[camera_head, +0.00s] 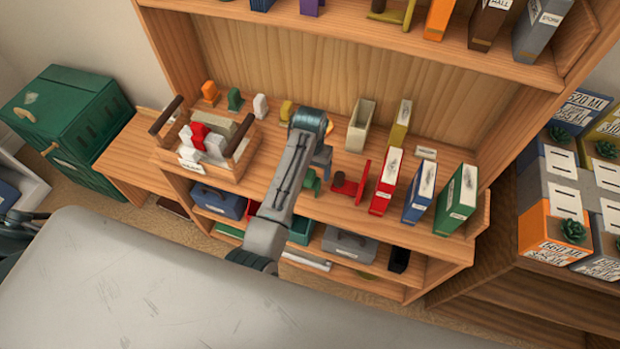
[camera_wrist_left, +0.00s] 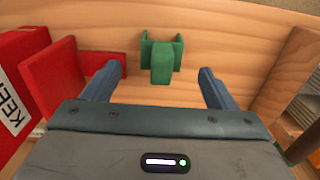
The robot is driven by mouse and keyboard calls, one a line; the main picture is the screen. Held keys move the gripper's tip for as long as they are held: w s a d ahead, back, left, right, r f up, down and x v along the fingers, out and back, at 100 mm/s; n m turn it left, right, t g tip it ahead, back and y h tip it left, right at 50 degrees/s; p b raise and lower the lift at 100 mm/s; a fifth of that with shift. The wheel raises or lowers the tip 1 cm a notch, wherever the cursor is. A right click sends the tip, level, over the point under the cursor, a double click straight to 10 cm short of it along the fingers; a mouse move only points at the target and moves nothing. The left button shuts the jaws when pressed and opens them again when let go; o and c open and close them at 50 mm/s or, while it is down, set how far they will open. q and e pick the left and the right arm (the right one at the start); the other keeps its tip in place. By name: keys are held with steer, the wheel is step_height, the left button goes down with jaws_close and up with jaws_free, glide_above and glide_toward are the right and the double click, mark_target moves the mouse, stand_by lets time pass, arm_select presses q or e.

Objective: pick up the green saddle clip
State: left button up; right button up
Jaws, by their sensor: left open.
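The green saddle clip (camera_head: 312,182) stands on the wooden shelf board, partly hidden by my left arm in the head view. In the left wrist view the green clip (camera_wrist_left: 161,60) shows upright flanges and a middle block, on bare wood just beyond the fingertips. My left gripper (camera_head: 322,160) is over the shelf beside the clip. In the left wrist view its blue fingers (camera_wrist_left: 157,84) are apart and empty, with the clip ahead of the gap between them. My right gripper is not in view.
A red bookend (camera_head: 350,187) stands close to the clip, with red, blue and green binders (camera_head: 420,190) beyond it. A wooden crate (camera_head: 238,148) holds red and white pieces at the left. A second green piece (camera_head: 234,98) stands at the back. The shelf above overhangs.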

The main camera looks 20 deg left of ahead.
arm_select(q)
step_height(320, 180, down, 2)
steer(key=shift+a, duration=0.15)
steer(key=shift+w+f+p, duration=0.1)
steer(key=shift+f+p, duration=0.35)
steer(key=shift+p, duration=0.05)
step_height(320, 180, down, 4)
steer(key=shift+w+r+p, duration=0.1)
steer(key=shift+w+p, duration=0.05)
steer(key=shift+p, duration=0.6)
steer(key=shift+f, duration=0.4)
steer(key=shift+c, duration=0.5)
steer(key=c, duration=1.1)
